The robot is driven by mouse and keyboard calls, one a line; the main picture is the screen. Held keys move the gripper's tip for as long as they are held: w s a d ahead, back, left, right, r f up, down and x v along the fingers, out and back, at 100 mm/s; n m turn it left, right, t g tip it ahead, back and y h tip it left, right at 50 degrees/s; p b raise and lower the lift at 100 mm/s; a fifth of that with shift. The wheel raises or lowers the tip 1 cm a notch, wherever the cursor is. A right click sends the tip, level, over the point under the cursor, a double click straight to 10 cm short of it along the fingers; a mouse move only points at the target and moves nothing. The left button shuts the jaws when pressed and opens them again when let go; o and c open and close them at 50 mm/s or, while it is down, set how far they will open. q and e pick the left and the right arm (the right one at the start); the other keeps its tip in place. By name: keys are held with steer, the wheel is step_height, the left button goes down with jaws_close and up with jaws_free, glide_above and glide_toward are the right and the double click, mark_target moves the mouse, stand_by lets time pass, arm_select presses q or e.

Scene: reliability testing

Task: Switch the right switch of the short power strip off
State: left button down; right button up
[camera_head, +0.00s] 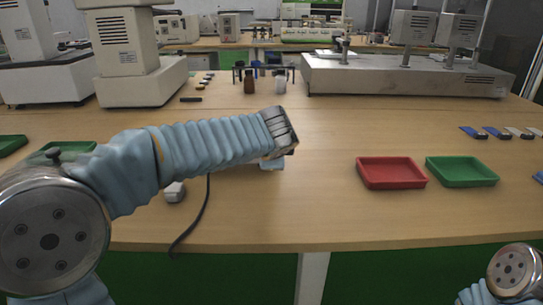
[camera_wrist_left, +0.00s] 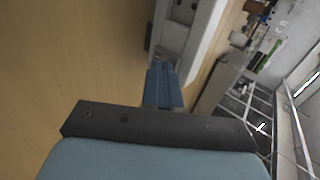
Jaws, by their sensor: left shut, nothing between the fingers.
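The power strip is mostly hidden behind my left arm in the head view; a small white end of it (camera_head: 174,191) shows below the arm, with a black cable nearby. In the left wrist view a pale strip with dark recesses (camera_wrist_left: 187,28), seemingly the power strip, lies just beyond my fingertips. My left gripper (camera_head: 271,163) points down over the middle of the table. Its blue fingers (camera_wrist_left: 163,76) are together and empty, close to the strip's near end; I cannot tell if they touch it. The right switch and its position cannot be made out. My right gripper is out of view.
A black cable (camera_head: 191,230) runs over the table's front edge. A red tray (camera_head: 391,184) and a green tray (camera_head: 462,182) stand to the right. Small bottles (camera_head: 249,82) and lab machines stand further back. The table between my left gripper and the red tray is clear.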

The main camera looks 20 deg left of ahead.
arm_select(q)
steer(key=shift+w+a, duration=0.1)
steer(key=shift+w, duration=0.1)
steer(key=shift+w+a+r, duration=0.1)
steer(key=shift+w+r, duration=0.1)
steer(key=shift+w, duration=0.05)
steer(key=shift+r, duration=0.1)
steer(key=shift+r+p, duration=0.7)
steer(key=shift+p, duration=0.05)
steer(key=shift+s+f, duration=0.1)
